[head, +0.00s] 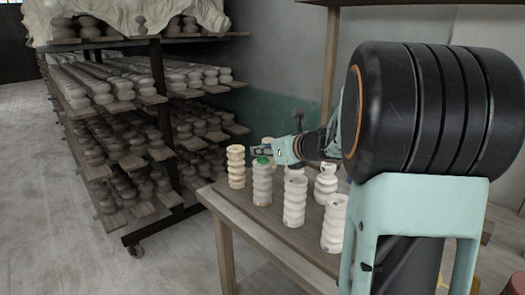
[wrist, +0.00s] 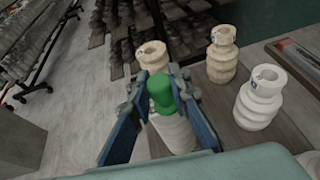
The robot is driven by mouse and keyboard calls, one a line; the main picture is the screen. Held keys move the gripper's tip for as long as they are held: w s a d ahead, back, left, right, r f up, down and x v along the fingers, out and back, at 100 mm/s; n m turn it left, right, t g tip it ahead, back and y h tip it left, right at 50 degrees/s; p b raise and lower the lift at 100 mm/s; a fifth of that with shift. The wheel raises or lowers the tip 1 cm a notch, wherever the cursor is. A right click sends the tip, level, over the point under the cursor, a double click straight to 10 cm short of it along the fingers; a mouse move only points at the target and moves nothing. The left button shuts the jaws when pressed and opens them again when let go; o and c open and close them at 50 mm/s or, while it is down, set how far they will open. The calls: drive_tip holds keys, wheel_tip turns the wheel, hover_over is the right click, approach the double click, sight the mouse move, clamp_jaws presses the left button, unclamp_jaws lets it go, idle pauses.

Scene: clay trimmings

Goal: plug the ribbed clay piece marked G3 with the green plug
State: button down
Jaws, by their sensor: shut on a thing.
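My gripper (head: 268,153) is shut on the green plug (wrist: 161,92), which stands upright between the blue fingers (wrist: 158,105) in the wrist view. In the head view the green plug (head: 263,160) is at the top of a grey-white ribbed clay piece (head: 262,186), which also shows below the plug in the wrist view (wrist: 176,134). I cannot tell whether the plug is in its mouth or just over it. Several other ribbed pieces stand around it, such as a cream one (head: 236,168) and a white one (head: 295,202). I cannot read G3 on any of them.
The pieces stand close together on a wooden table (head: 250,212). In the wrist view open-topped pieces stand behind (wrist: 152,55) and to the right (wrist: 258,98). A rack (head: 160,120) of clay ware stands at the left, with bare floor beside it.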

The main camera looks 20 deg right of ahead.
drive_tip(key=shift+f, duration=0.2)
drive_tip(key=c, duration=1.7)
unclamp_jaws()
